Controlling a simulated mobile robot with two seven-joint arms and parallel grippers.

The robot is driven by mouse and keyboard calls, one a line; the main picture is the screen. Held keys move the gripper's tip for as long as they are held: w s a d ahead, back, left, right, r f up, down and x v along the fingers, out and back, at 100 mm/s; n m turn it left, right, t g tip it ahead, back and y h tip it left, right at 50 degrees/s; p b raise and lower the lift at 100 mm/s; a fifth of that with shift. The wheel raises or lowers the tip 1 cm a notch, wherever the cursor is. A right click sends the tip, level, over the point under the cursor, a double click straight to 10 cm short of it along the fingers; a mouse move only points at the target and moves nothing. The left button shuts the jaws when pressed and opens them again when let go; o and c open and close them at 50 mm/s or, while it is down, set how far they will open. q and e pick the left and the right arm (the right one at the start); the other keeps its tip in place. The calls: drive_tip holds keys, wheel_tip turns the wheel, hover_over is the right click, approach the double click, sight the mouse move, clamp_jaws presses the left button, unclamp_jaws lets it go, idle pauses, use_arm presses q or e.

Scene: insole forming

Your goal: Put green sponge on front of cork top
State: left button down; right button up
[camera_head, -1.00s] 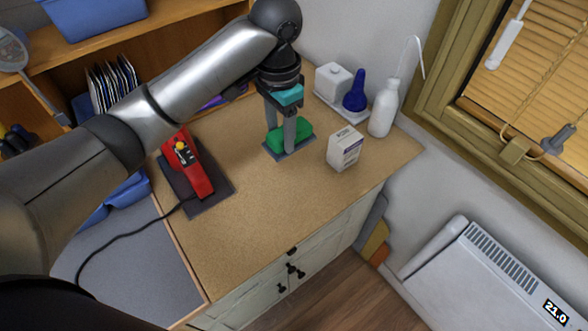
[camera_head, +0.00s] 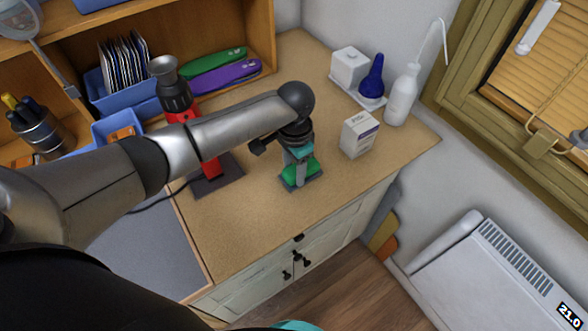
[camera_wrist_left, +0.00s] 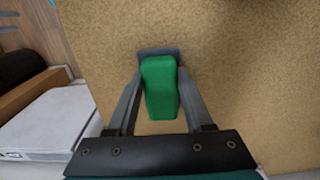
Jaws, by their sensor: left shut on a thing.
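The green sponge (camera_head: 313,169) is between the fingers of my left gripper (camera_head: 300,180), over the front part of the cork top (camera_head: 237,235). In the left wrist view the sponge (camera_wrist_left: 160,90) lies lengthwise between the two fingers, with a grey layer (camera_wrist_left: 158,51) at its far end. This grey layer also shows below the sponge in the head view. The gripper points down, close to the cork surface. I cannot tell whether the sponge touches the cork. My right gripper is not in view.
A white carton (camera_head: 359,134) stands right of the sponge. A white bottle (camera_head: 401,97) and a blue bulb (camera_head: 372,78) stand behind it. A red tool (camera_head: 207,160) on a dark mat (camera_head: 226,178) is to the left.

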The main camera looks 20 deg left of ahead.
sight(294, 171)
use_arm(q)
drive_tip(key=shift+f, duration=0.15)
drive_tip(key=shift+c, duration=1.5)
unclamp_jaws()
wheel_tip(294, 171, up, 12)
drive_tip(key=p, duration=0.1)
drive_tip(key=shift+p, duration=0.35)
